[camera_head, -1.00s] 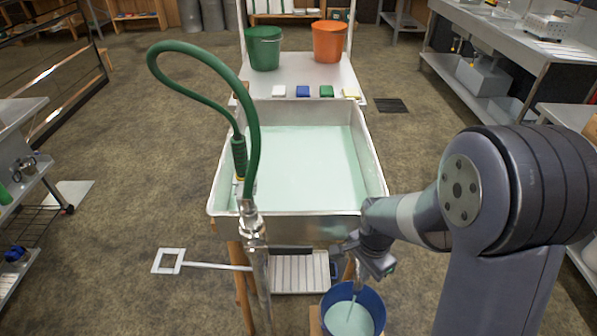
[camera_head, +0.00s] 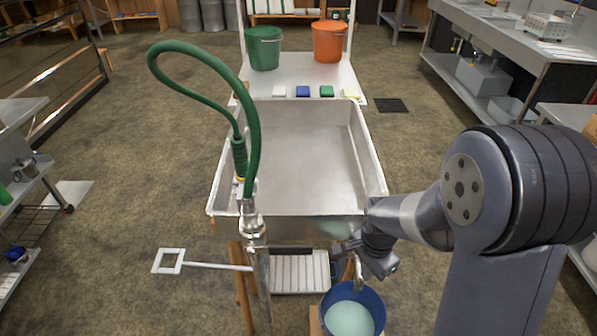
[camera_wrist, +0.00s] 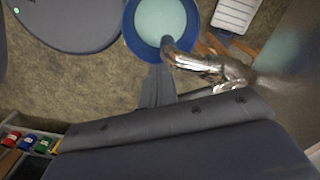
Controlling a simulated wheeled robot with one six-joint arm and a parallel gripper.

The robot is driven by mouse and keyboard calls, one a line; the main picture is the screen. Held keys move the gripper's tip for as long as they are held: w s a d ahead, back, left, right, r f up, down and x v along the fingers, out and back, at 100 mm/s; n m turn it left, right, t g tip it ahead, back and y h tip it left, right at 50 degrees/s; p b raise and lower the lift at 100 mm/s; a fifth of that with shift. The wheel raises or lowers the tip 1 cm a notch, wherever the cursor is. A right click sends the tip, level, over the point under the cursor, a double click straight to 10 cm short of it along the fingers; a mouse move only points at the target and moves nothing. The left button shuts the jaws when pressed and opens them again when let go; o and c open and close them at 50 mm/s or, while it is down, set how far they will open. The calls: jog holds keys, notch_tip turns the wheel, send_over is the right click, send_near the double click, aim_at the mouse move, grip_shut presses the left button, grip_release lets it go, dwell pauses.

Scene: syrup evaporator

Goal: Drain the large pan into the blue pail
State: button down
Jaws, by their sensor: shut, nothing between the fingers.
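The large pan (camera_head: 305,165) stands in the middle of the head view. Its bare metal floor shows, with no pool of liquid visible. The blue pail (camera_head: 327,312) stands below its near right corner and holds pale green liquid (camera_head: 349,320). The pail also shows in the wrist view (camera_wrist: 129,32). A metal drain spout (camera_wrist: 182,60) reaches over the pail's rim, with no stream visible from it. My gripper (camera_head: 385,270) is beside the spout, just above the pail's right rim. It is shut and empty. Its fingers also show in the wrist view (camera_wrist: 158,88).
A green hose (camera_head: 252,130) on a metal post rises at the pan's left. A green bucket (camera_head: 264,48) and an orange bucket (camera_head: 328,41) stand on a table behind it. A slatted step (camera_head: 297,272) lies left of the pail.

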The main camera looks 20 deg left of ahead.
jog(key=shift+w+d, duration=0.3)
jog(key=shift+d, duration=0.45)
jog(key=shift+w+d, duration=0.7)
jog(key=shift+d, duration=0.15)
jog(key=shift+w+d, duration=0.65)
jog(key=shift+w, duration=0.15)
